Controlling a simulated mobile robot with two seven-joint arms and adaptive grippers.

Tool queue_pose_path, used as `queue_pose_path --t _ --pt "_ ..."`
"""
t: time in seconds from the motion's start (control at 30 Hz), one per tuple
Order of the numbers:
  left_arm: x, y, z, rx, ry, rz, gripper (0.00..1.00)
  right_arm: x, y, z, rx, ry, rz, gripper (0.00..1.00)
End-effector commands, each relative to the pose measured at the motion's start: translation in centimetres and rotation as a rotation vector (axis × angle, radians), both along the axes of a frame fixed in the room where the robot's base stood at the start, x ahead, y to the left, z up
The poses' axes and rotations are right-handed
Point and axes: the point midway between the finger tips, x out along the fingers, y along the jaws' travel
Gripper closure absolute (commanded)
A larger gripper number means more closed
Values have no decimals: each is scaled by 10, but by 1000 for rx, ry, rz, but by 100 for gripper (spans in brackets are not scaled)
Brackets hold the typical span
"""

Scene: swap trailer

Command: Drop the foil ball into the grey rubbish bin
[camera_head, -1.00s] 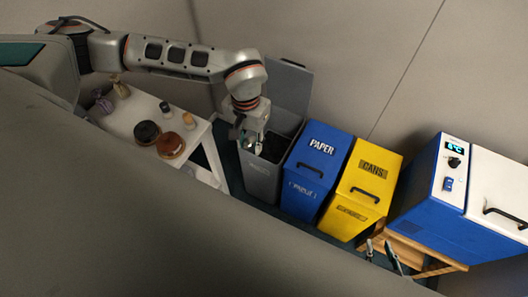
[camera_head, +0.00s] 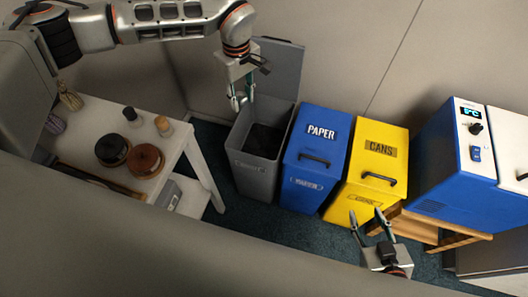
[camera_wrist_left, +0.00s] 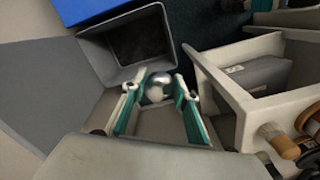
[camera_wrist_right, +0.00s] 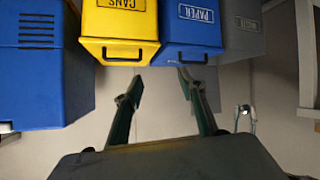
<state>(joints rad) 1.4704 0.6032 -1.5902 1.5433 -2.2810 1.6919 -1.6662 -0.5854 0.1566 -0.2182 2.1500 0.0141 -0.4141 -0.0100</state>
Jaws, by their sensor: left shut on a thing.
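The grey rubbish bin (camera_head: 255,181) stands against the wall with its lid (camera_head: 277,68) raised and its dark inside showing. My left gripper (camera_head: 240,102) is above the bin's back left part, fingers pointing down. In the left wrist view the shiny silver foil ball (camera_wrist_left: 157,86) sits between the fingertips, and the gripper is shut on it. The bin's opening (camera_wrist_left: 172,40) lies just beyond the ball there. My right gripper (camera_head: 367,215) is open and empty, in front of the yellow bin.
The blue paper bin (camera_head: 312,160) and yellow cans bin (camera_head: 367,170), both lidded, stand right of the grey bin. A blue cooler (camera_head: 440,165) is further right. Dark floor lies in front.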

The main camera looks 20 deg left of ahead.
Motion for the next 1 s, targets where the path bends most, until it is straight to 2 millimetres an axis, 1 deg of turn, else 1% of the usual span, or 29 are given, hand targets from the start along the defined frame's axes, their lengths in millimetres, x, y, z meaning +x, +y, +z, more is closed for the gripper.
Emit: queue_pose_path --t 0.03,0.1,0.2,0.3,0.4,0.47,0.67,0.9,1.0 --pt "12 -5 -40 1 27 108 77 -10 1 -29 -1 34 3 60" --pt "30 -10 -60 5 29 264 77 -14 1 -41 -3 47 7 60" --pt "51 -16 -86 7 27 457 77 -18 2 -56 -5 66 11 60" --pt "66 -21 -103 7 21 604 77 -22 2 -65 -7 78 14 60" --pt "77 -24 -111 5 12 702 77 -23 3 -69 -8 85 16 60" --pt "81 -25 -112 3 7 737 77 -23 3 -70 -8 84 17 60" --pt "84 -26 -122 1 2 770 77 -21 8 -68 8 77 18 60" --pt "82 -25 -153 3 8 769 77 -17 22 -64 57 62 17 60" --pt "82 -25 -162 3 7 767 77 -15 27 -61 77 54 16 60"
